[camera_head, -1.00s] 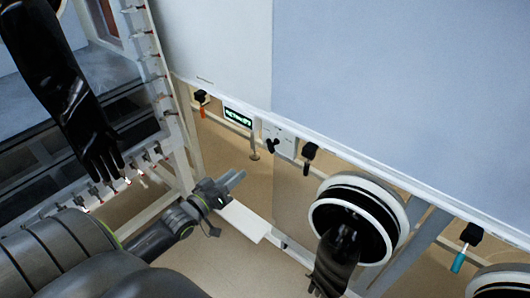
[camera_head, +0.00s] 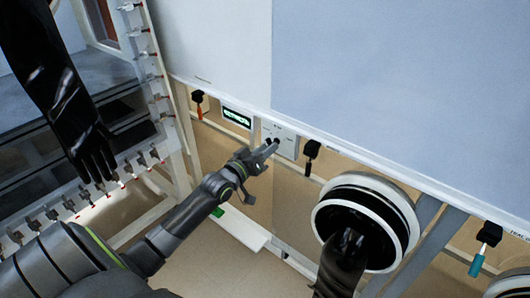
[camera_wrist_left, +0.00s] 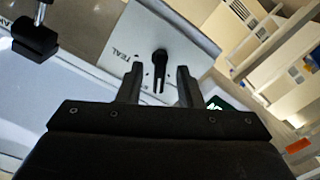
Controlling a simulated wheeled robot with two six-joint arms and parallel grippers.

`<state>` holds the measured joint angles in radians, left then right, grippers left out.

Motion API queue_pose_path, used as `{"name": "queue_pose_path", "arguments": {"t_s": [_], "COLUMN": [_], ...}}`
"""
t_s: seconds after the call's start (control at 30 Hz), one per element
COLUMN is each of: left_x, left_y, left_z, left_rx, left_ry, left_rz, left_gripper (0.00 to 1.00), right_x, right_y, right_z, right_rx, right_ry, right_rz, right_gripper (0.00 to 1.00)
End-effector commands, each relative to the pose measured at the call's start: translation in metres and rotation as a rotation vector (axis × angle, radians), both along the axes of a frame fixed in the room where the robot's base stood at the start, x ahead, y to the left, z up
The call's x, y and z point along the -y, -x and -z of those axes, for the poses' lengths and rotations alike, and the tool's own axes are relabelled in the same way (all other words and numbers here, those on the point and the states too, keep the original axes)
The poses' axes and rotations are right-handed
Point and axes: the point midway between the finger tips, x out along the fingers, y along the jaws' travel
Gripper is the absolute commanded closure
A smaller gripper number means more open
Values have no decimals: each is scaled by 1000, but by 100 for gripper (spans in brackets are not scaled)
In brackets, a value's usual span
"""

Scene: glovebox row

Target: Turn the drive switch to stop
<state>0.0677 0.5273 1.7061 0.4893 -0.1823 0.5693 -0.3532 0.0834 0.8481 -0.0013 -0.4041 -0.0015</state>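The drive switch is a black lever knob (camera_wrist_left: 159,62) on a white panel that carries the partly readable word "TEAL" in the left wrist view. Its lever points down in that view, towards my gripper. In the head view the white panel (camera_head: 287,143) sits under the cabinet edge, its knob partly hidden by my fingers. My left gripper (camera_head: 272,147) is at the panel. In the left wrist view its two fingers (camera_wrist_left: 158,82) are apart, one each side of the lever, with a visible gap on both sides. My right gripper is not in view.
A green-lit display (camera_head: 237,117) is left of the panel. A black clamp handle (camera_head: 312,149) hangs close on its right. A round glove port (camera_head: 365,220) with a black glove is lower right. Another black glove (camera_head: 60,100) hangs at the left.

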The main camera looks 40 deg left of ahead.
Motion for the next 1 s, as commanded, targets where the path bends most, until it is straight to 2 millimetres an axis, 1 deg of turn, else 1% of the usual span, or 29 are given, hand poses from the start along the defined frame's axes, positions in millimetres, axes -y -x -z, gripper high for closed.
{"name": "queue_pose_path", "arguments": {"t_s": [0.2,0.27,0.47,0.77,1.0], "left_x": [0,0,0,0,0], "left_y": [0,0,0,0,0], "left_z": [0,0,0,0,1], "left_rx": [0,0,0,1,10], "left_ry": [0,0,0,-19,-127], "left_rz": [0,0,0,0,1], "left_gripper": [67,74,100,100,100], "right_x": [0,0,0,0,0], "right_y": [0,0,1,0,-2], "right_z": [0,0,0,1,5], "right_rx": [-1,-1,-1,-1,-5], "right_ry": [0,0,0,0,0], "right_rz": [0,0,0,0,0], "right_gripper": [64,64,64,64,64]}}
